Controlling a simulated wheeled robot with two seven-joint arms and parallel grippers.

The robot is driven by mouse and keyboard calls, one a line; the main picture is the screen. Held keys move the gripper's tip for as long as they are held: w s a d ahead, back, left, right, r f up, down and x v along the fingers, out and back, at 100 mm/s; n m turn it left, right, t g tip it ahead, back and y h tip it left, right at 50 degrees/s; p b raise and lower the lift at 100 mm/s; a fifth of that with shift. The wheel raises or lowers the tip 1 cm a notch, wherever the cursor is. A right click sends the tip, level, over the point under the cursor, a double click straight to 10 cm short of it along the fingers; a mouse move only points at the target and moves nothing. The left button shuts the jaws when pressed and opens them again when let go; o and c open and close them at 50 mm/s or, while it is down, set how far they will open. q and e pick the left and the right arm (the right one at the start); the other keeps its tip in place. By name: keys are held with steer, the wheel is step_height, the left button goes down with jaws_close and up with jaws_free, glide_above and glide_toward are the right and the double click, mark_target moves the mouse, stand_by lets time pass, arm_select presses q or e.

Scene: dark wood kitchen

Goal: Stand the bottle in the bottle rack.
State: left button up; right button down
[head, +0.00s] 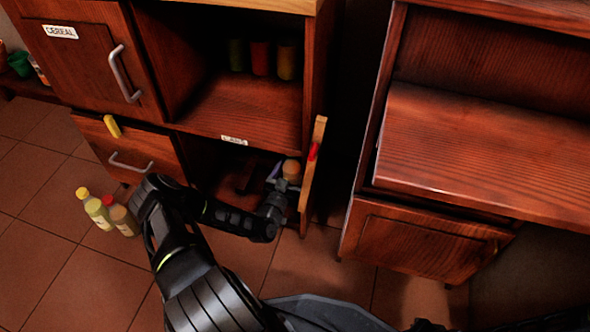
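My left arm reaches across to the open lower compartment (225,180) of the cabinet. Its gripper (285,186) is at the right side of that opening, beside the open door (314,170). A small tan, round-topped thing (291,168), perhaps the bottle, is right at the fingertips. The fingers are small and dark, and I cannot tell whether they are closed on it. No bottle rack can be made out clearly; the compartment's inside is dark and partly hidden by my arm. My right gripper is out of view.
Several bottles (97,211) stand on the tiled floor left of my arm. Jars (261,59) stand on the shelf above. A drawer (130,155) and a cereal cupboard (90,60) are at left. Another wooden unit (470,150) stands right; floor between is narrow.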

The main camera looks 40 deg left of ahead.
arm_select(q)
steer(key=p+v, duration=0.4)
steer(key=v, duration=0.7)
steer(key=shift+a+r+p, duration=0.1)
steer(key=shift+r+p, duration=0.05)
steer(key=shift+p, duration=0.2)
steer(key=shift+s, duration=0.5)
steer(key=shift+d, duration=0.2)
